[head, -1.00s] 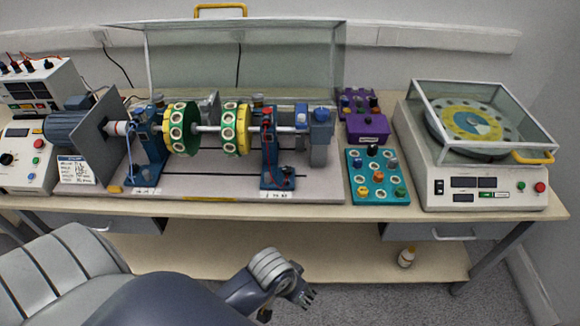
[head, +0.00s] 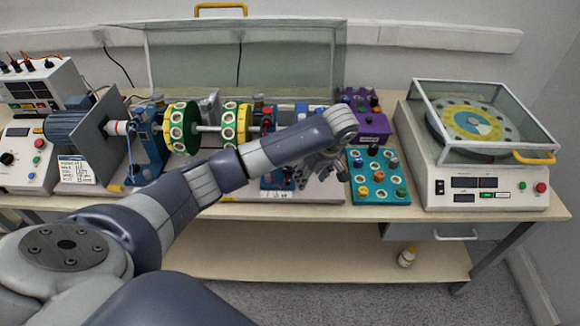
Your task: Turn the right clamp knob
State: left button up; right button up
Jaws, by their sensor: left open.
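The right support stand (head: 268,122) of the rotor rig is dark blue with a red top, and my left forearm crosses in front of its middle. Its foot (head: 272,184) shows below my forearm. The right clamp knob cannot be made out clearly; my left arm and hand cover much of this area. My left gripper (head: 321,176) points down, open and empty, over the right end of the grey base plate, just right of the stand's foot and left of the teal tray. Contact with anything cannot be told. My right gripper is out of view.
The teal tray (head: 366,199) with coloured knobs lies close right of my left gripper, a purple box (head: 371,126) behind it. The balance machine (head: 437,203) stands farther right. Green-and-yellow discs (head: 184,137) sit on the shaft at left. A clear guard (head: 240,55) stands behind.

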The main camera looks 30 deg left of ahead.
aim_at(288, 169)
pick_arm(q)
jog(key=w+a+r+n, duration=0.3)
jog(key=a+r, duration=0.2)
jog(key=shift+y, duration=0.4)
jog(key=x, duration=0.3)
jog(key=p+x, duration=0.1)
jog(key=x, duration=0.5)
jog(key=shift+s+a+f, duration=0.1)
jog(key=shift+s+f, duration=0.2)
jog(key=shift+s, duration=0.1)
jog(key=shift+p+x, duration=0.3)
jog(key=shift+x, duration=0.45)
jog(key=c, duration=1.1)
